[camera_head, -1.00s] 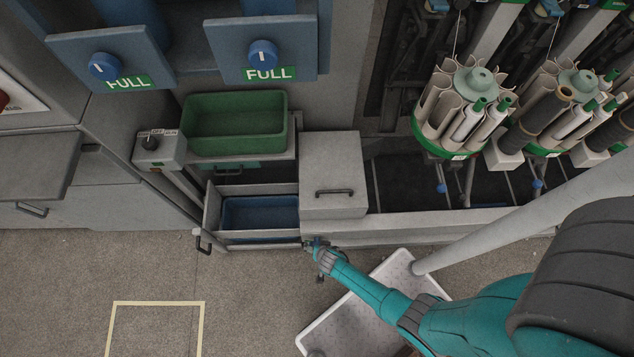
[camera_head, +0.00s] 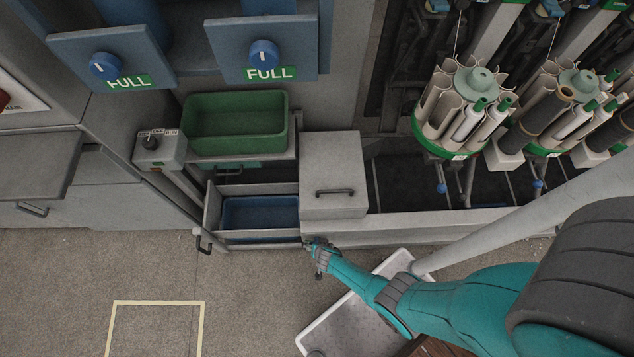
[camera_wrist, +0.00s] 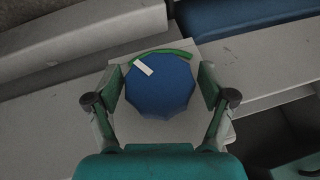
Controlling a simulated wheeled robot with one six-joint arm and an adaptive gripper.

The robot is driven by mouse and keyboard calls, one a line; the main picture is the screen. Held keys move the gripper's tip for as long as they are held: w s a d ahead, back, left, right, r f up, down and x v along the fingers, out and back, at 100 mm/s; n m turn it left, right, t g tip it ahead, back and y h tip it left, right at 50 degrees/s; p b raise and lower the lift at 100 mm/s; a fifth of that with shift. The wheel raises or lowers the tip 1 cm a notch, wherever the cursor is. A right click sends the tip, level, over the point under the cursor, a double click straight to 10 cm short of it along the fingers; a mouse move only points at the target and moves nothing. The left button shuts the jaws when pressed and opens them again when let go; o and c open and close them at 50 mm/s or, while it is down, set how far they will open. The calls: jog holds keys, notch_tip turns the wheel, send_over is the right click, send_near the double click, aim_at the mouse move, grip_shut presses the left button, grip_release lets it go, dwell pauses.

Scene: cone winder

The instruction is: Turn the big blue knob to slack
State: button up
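A big blue knob (camera_wrist: 160,88) with a white pointer mark sits on a pale plate in the wrist view. A green arc (camera_wrist: 165,53) runs along its upper edge, and the white mark points to the upper left, near the arc's left end. My gripper (camera_wrist: 160,90) is open, with one finger on each side of the knob and narrow gaps visible. In the head view my gripper (camera_head: 312,243) is low at the front of the machine, by the right end of the open drawer. The knob cannot be made out there, and no slack label is readable.
Two other blue knobs, left (camera_head: 105,66) and right (camera_head: 263,54), sit on blue panels marked FULL. An open drawer holds a blue bin (camera_head: 259,212), below a green bin (camera_head: 235,122). A white tray (camera_head: 338,328) lies below my arm. The floor at left is clear.

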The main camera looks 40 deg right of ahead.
jog(key=c, duration=0.7)
jog(key=shift+w+a+n+g+h, duration=0.1)
jog(key=shift+n+g+h, duration=0.2)
jog(key=shift+g+h, duration=0.9)
jog(key=shift+h, duration=0.5)
jog(key=o, duration=1.1)
